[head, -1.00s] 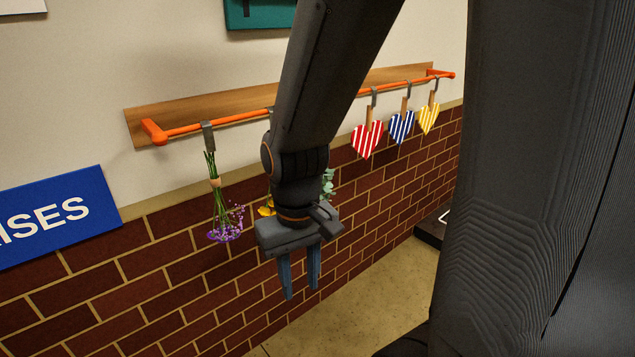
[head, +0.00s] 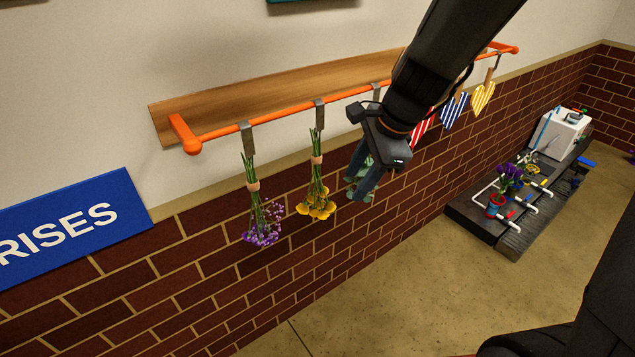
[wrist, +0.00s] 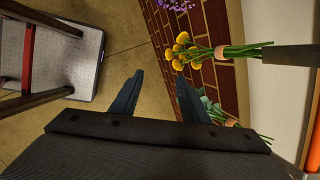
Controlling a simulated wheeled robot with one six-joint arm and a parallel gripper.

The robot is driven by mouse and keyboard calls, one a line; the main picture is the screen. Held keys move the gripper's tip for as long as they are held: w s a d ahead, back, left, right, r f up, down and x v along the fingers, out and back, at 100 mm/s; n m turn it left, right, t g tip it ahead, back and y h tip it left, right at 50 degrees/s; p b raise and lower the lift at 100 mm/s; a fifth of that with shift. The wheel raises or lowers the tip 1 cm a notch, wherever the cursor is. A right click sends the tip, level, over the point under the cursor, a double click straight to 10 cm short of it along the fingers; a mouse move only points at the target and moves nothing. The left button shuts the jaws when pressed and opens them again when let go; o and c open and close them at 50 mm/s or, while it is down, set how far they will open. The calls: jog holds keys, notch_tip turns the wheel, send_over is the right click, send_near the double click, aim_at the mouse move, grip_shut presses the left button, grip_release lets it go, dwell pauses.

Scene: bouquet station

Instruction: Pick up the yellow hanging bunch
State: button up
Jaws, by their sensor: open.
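The yellow hanging bunch (head: 317,203) hangs head-down from a grey hook on the orange rail, with green stems and a tan band. In the wrist view its yellow flowers (wrist: 184,50) lie ahead of the fingers, up and to the right, stems pointing right. My gripper (head: 363,187) is open and empty, just right of the yellow bunch, in front of the pale green bunch (head: 368,165), which it partly hides. In the wrist view my gripper's blue fingers (wrist: 158,98) are spread apart, touching no bunch.
A purple bunch (head: 263,232) hangs left of the yellow one. The orange rail (head: 270,118) runs along the wall, with striped hearts (head: 455,110) at its right. A low dark platform (head: 490,225) stands on the floor at right. The brick wall is close behind the bunches.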

aim_at(320, 147)
jog(key=w+a+r+m+t+y+p, duration=0.1)
jog(key=w+a+r+m+t+p, duration=0.15)
jog(key=w+a+r+m, duration=0.45)
jog(key=w+f+m, duration=0.1)
jog(key=f, duration=0.1)
jog(key=w+f+m, duration=0.1)
jog(key=f, duration=0.1)
jog(key=w+f+m, duration=0.1)
jog(key=f, duration=0.1)
jog(key=shift+w+a+f+m+g, duration=0.2)
jog(key=shift+w+a+m+g, duration=0.1)
jog(key=shift+w+m, duration=0.1)
jog(key=shift+c, duration=0.5)
jog(key=shift+s, duration=0.1)
grip_shut()
